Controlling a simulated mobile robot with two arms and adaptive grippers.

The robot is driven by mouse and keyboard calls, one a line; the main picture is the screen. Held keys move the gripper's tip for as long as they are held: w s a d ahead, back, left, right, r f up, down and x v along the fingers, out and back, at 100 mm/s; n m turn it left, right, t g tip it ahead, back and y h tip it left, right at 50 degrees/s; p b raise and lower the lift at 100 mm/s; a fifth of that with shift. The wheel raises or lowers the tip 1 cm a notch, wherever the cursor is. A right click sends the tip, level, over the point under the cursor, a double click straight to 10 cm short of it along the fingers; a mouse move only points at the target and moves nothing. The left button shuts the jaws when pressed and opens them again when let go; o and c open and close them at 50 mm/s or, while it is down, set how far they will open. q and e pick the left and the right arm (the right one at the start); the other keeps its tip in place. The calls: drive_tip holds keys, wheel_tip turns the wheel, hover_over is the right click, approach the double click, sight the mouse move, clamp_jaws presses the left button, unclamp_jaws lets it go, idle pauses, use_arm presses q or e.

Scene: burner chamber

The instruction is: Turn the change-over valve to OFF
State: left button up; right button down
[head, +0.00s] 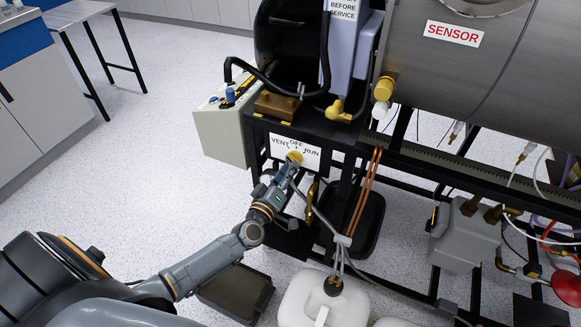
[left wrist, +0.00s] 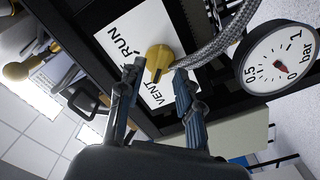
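The change-over valve is a yellow knob (head: 295,157) on a white plate (head: 312,162) marked VENT, OFF and RUN, on the black frame. In the left wrist view the yellow knob (left wrist: 158,58) is close ahead, and its narrow end points roughly toward the VENT lettering. RUN shows on the white plate (left wrist: 136,32); OFF is hidden there, but shows above the knob in the head view. My left gripper (head: 287,174) is at the knob. Its two fingers (left wrist: 155,80) are apart, one to each side of the knob's narrow end; contact is unclear. My right gripper is not in view.
A braided hose (left wrist: 222,42) and a round pressure gauge (left wrist: 262,62) are close to the right of the knob. Copper pipes (head: 365,190) run down beside the plate. A white canister (head: 305,300) and a dark tray (head: 236,292) stand on the floor below.

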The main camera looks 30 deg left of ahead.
use_arm(q)
drive_tip(key=shift+w, duration=1.15)
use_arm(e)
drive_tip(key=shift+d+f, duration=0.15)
use_arm(q)
drive_tip(key=c, duration=0.6)
clamp_jaws()
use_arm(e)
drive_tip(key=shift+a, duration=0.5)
